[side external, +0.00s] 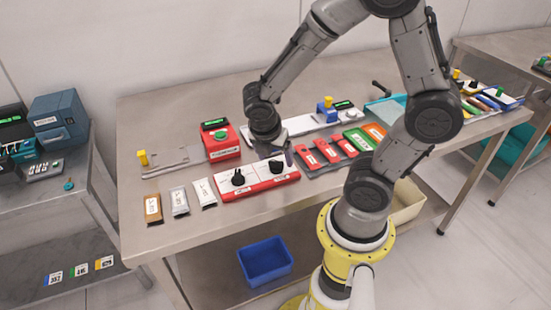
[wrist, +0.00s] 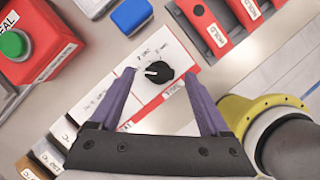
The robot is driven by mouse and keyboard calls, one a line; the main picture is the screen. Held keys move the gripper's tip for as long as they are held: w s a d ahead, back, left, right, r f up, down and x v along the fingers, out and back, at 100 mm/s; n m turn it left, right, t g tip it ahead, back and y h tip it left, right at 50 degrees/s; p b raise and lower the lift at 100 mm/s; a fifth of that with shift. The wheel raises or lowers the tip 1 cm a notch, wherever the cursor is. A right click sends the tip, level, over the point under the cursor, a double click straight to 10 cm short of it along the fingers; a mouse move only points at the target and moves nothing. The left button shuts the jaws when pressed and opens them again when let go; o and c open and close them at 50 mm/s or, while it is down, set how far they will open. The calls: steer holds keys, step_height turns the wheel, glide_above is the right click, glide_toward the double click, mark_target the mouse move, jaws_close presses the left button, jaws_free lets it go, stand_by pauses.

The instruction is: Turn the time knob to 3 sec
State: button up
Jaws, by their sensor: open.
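The red and white control panel (side external: 257,182) lies near the table's front edge with two black knobs. The right knob (side external: 277,166) shows in the wrist view as the black dial (wrist: 158,72), its white mark pointing left. Small print surrounds it; I cannot read all of it, but a label ending in "AT" sits by the other knob's side. My gripper (side external: 289,156) is over the right knob. In the wrist view its purple fingers (wrist: 158,76) are open, one on each side of the dial, with gaps showing. I cannot tell the fingertips' exact height. The left knob (side external: 237,178) stands clear of the gripper.
A red box with a green button (side external: 220,138) stands behind the panel. Red trays (side external: 325,151) lie close to its right. Several small packets (side external: 179,202) lie left of it. A blue block (wrist: 131,15) sits behind the dial in the wrist view.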

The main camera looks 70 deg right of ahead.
steer(key=shift+d+f, duration=0.25)
steer(key=shift+f, duration=0.4)
jaws_close()
